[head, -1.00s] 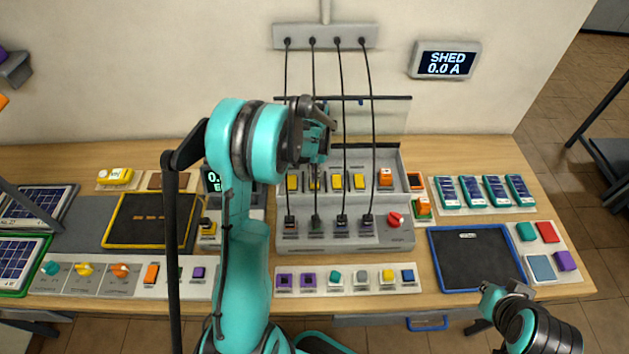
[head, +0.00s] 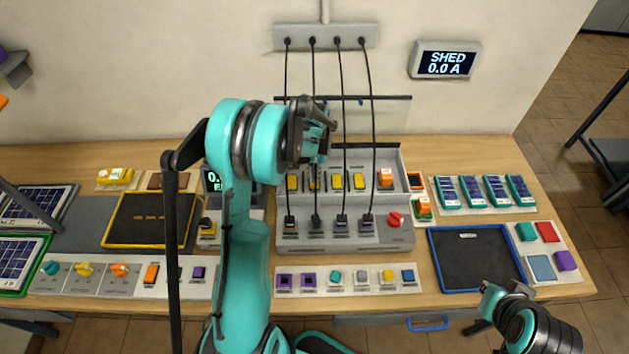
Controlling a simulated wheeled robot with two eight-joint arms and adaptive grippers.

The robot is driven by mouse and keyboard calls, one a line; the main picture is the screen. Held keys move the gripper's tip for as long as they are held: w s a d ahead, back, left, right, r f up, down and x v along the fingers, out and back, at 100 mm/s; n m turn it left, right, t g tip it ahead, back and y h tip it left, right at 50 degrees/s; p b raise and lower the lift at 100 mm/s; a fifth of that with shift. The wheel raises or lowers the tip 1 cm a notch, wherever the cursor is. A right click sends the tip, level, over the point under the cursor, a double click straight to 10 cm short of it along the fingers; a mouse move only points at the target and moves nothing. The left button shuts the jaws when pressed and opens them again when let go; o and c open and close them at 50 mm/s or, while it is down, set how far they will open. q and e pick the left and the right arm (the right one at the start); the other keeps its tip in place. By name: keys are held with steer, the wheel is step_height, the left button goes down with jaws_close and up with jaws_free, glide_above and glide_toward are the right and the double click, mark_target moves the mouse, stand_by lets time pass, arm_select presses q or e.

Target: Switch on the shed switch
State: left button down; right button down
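A wall display (head: 445,60) reads "SHED 0.0 A". A grey unit (head: 310,240) on the bench holds a red rotary knob (head: 396,219) at its right front; I cannot read its label, and I cannot tell which control is the shed switch. My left gripper (head: 322,122) is raised above the back of the unit, in front of the hanging black cables, apart from the knob; its fingers are too dark and overlapped to tell open or shut. My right gripper (head: 497,296) is low at the bench's front right, its fingers unclear, near the dark blue-edged tray (head: 437,262).
Several black cables (head: 343,130) hang from a wall bar to the unit. Blue-green modules (head: 481,192) lie at right, with coloured blocks (head: 541,267) in front. Knobs (head: 84,269) line the front left. My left arm hides part of a small display (head: 213,182).

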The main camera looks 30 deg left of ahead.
arm_select(q)
steer(key=shift+f+b, duration=0.8)
steer(key=shift+f, duration=0.2)
stand_by(0.3)
steer(key=shift+r+p, duration=2.15)
steer(key=shift+r, duration=1.4)
steer(key=s+d+r+t+b, duration=0.4)
steer(key=s+d+r+b, duration=0.1)
steer(key=s+d+b, duration=0.35)
steer(key=s+d+f+t+b, duration=0.1)
steer(key=s+d+f+b, duration=0.1)
steer(key=s, duration=0.3)
steer(key=s+d+f+t+b, duration=0.2)
steer(key=s+d+b, duration=0.1)
steer(key=s+d, duration=0.2)
steer(key=shift+s+f, duration=0.2)
steer(key=shift+f, duration=0.1)
